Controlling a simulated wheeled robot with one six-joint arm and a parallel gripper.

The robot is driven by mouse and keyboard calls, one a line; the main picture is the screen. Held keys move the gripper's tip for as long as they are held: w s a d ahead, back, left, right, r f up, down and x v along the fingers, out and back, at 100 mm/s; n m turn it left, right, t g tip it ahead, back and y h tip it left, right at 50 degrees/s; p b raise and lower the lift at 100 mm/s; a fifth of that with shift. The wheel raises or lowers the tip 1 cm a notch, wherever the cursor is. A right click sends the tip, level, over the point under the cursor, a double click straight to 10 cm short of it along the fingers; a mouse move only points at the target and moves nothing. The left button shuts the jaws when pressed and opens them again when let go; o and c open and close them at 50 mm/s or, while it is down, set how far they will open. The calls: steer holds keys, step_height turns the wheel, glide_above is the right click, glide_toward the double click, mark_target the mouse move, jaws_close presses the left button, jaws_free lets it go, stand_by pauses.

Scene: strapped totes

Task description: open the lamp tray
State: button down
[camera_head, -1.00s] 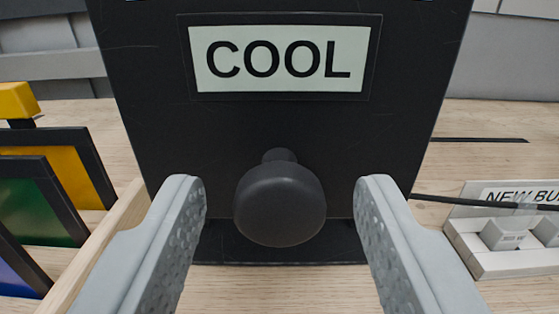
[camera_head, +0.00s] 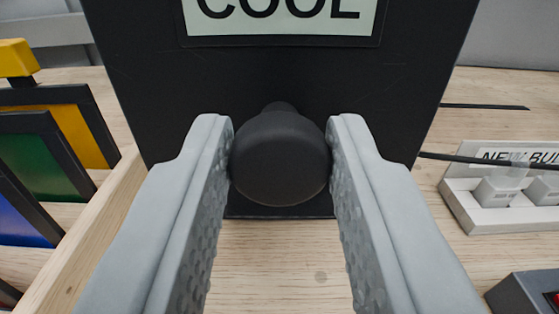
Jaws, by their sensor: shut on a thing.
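A black box front with a white label reading "COOL" (camera_head: 280,18) fills the upper middle; I take it for the lamp tray, though the label does not say so. A round black knob (camera_head: 280,158) sticks out from its lower part. My gripper (camera_head: 280,150) is shut on the knob, one grey finger touching each side. The black front (camera_head: 150,90) stands upright on the wooden surface, with a thin dark base edge showing under the knob. What lies behind the front is hidden.
At the left, a wooden rail (camera_head: 85,245) borders a rack of dark-framed yellow, green and blue panels (camera_head: 38,155). At the right lie a white plug strip (camera_head: 510,200), a black cable (camera_head: 470,158) and a dark box corner (camera_head: 525,295). Bare wood lies below the knob.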

steer(key=s, duration=0.8)
steer(key=shift+s, duration=0.35)
steer(key=c, duration=1.1)
jaws_free()
steer(key=shift+s, duration=0.1)
steer(key=s, duration=1.7)
steer(key=shift+s, duration=0.1)
steer(key=shift+g, duration=0.3)
steer(key=s+r, duration=0.1)
steer(key=s, duration=0.7)
steer(key=s+r, duration=0.2)
steer(key=s, duration=0.6)
steer(key=s+r, duration=0.1)
steer(key=s, duration=0.7)
steer(key=shift+r, duration=0.3)
